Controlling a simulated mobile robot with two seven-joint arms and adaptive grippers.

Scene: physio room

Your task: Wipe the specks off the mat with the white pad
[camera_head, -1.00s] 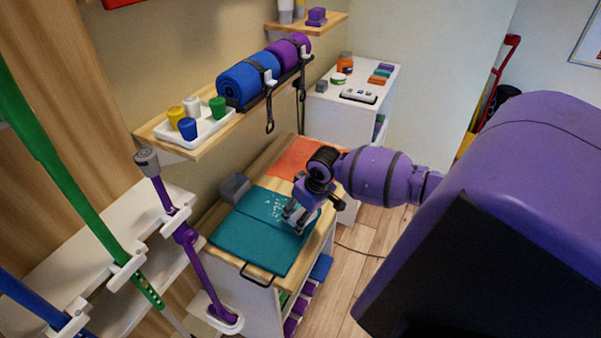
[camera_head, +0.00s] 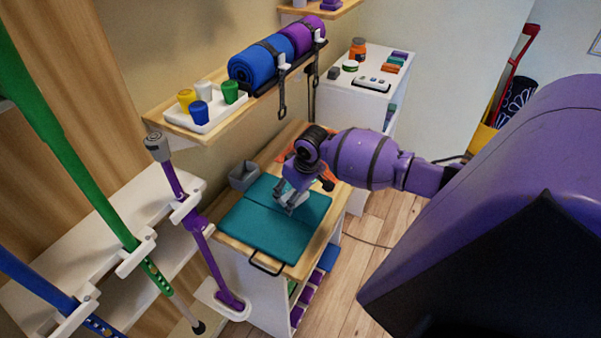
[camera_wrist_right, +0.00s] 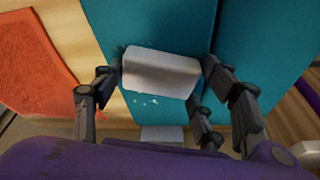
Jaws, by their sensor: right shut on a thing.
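The teal mat (camera_head: 265,240) lies on the wooden top of a low white cabinet. My right gripper (camera_head: 290,200) is over the mat's far part, fingers pointing down. In the right wrist view, the white pad (camera_wrist_right: 160,73) is between its fingers, low over the teal mat (camera_wrist_right: 150,22); I cannot tell whether it touches. A few pale specks (camera_wrist_right: 146,98) show beside the pad. In the head view the arm hides part of the mat, and no specks stand out on its bare part. My left gripper is not in view.
A grey open box (camera_head: 244,176) stands beside the mat at the wall. An orange towel (camera_wrist_right: 35,65) lies beyond the mat. A wall shelf above holds a white tray (camera_head: 213,122) of cups and a blue roll (camera_head: 258,65). Crutches hang at the left.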

